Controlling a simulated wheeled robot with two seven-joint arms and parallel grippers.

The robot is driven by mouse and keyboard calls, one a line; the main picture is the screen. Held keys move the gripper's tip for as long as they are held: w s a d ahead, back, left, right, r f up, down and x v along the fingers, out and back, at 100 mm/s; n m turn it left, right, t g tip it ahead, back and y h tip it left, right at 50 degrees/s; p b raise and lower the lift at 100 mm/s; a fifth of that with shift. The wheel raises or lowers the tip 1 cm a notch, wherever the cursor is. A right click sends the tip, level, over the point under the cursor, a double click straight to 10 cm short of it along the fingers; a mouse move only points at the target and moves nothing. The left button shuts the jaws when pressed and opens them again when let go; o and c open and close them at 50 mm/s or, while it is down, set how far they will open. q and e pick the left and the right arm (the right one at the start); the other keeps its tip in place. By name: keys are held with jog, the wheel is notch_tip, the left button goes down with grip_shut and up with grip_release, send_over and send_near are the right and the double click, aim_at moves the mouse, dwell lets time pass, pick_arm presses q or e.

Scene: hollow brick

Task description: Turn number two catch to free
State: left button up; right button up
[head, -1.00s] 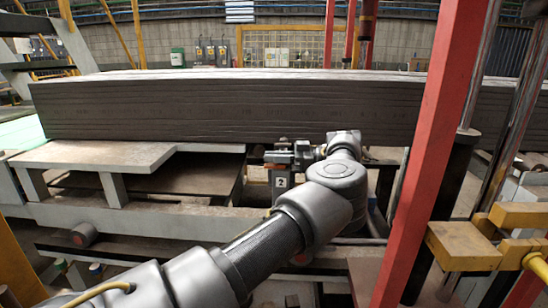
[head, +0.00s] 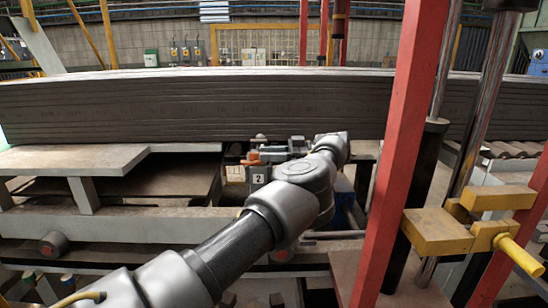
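The number two catch (head: 252,158) shows as a small orange-brown handle above a plate marked "2" (head: 258,178), just below the dark stack's front face. My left arm reaches in from the lower left. My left gripper (head: 284,152) is at its end, just right of the orange handle and above and right of the plate. The gripper's fingers are small and dark against the catch's metal parts, so I cannot tell whether they are open or touch the handle. My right gripper is not in view.
The long dark stack (head: 220,105) spans the back. A grey platform (head: 75,158) lies at the left. Open space lies in front of the stack around my arm.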

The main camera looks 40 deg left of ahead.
pick_arm(q)
jog(key=shift+v, duration=0.95)
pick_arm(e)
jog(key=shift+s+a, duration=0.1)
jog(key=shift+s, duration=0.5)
